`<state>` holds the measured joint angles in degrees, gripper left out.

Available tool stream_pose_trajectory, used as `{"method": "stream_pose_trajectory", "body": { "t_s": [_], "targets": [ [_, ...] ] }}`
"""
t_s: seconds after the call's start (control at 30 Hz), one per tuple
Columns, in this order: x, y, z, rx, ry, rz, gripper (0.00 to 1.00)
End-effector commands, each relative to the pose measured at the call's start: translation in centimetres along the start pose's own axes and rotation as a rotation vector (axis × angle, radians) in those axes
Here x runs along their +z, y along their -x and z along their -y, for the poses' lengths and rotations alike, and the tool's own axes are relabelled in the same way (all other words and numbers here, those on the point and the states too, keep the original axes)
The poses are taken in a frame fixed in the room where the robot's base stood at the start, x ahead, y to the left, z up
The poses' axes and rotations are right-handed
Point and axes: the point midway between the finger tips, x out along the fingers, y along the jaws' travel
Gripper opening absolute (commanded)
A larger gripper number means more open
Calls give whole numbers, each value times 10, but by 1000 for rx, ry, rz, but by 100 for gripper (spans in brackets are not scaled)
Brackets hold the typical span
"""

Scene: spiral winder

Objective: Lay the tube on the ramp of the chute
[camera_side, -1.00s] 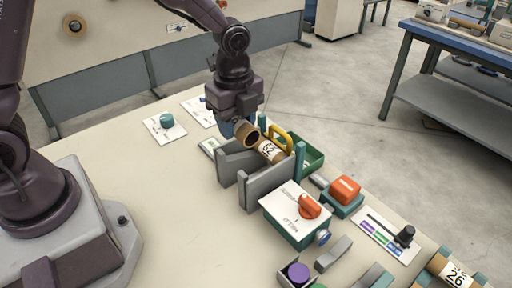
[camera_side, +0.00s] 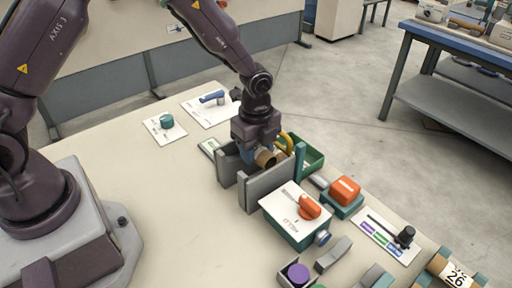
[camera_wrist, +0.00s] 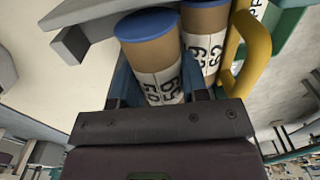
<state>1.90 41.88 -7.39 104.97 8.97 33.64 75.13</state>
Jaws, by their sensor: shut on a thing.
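My gripper (camera_side: 258,154) is shut on a brown cardboard tube (camera_side: 266,159). In the wrist view the tube (camera_wrist: 155,50) has a blue end cap and a white printed label, and sits between the blue fingers. The chute (camera_side: 268,185), with grey side walls, is right below the gripper in the side view. The held tube is at its upper end; I cannot tell whether it touches the ramp. A second blue-capped tube (camera_wrist: 204,45) lies close beside the held one in the wrist view. The gripper mostly hides the ramp in the side view.
A yellow arch (camera_side: 286,143) and a green tray (camera_side: 311,156) stand just beyond the chute. A box with an orange knob (camera_side: 309,206) stands close in front. The table's left part is clear.

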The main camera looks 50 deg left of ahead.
Motion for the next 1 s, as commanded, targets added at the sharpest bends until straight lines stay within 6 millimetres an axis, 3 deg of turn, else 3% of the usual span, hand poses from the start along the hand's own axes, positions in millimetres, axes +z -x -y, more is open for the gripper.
{"method": "stream_pose_trajectory", "body": {
  "t_s": [0.43, 0.47, 0.5, 0.8, 1.0],
  "targets": [
    [0, -12, 0, 0, 0, 0, 19],
    [0, -12, 0, -1, 0, 0, 43],
    [0, -12, 0, -1, 0, -1, 52],
    [0, -8, 2, -6, 1, -1, 52],
    [0, 23, 3, -12, 3, -2, 52]
  ]
}}
